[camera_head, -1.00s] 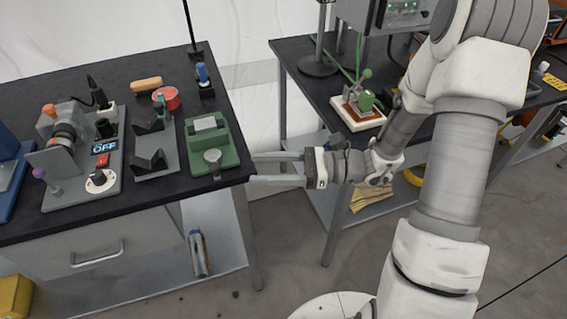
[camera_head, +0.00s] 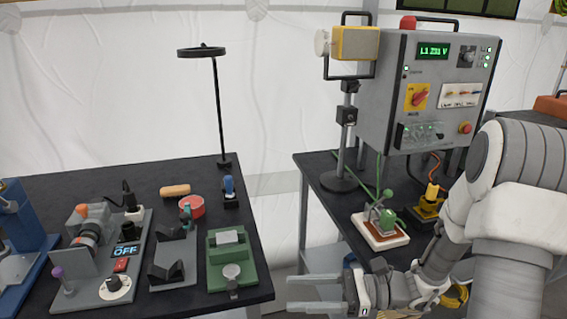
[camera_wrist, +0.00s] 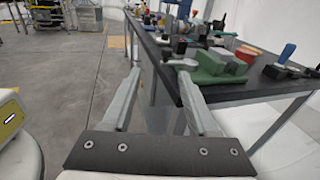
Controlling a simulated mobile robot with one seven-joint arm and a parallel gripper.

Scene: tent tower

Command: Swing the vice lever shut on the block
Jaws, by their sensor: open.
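The green vice (camera_head: 215,270) sits near the right front corner of the left table in the head view. A light grey block (camera_head: 228,237) lies in its rear part. A grey round-ended lever (camera_head: 231,271) stands at its front; I cannot tell how far it is swung. In the wrist view the vice (camera_wrist: 208,70) is on the table to the right, with the grey lever end (camera_wrist: 182,63) toward the near edge. My gripper (camera_head: 290,293) is open and empty, just right of the table corner and apart from the vice. Its fingers (camera_wrist: 160,85) show in the wrist view.
A grey V-block fixture (camera_head: 173,265) and a panel with an OFF display (camera_head: 125,250) stand left of the vice. A blue-handled tool (camera_head: 229,187) and red tin (camera_head: 192,206) are behind. The right table carries a control box (camera_head: 430,90). A gap separates the tables.

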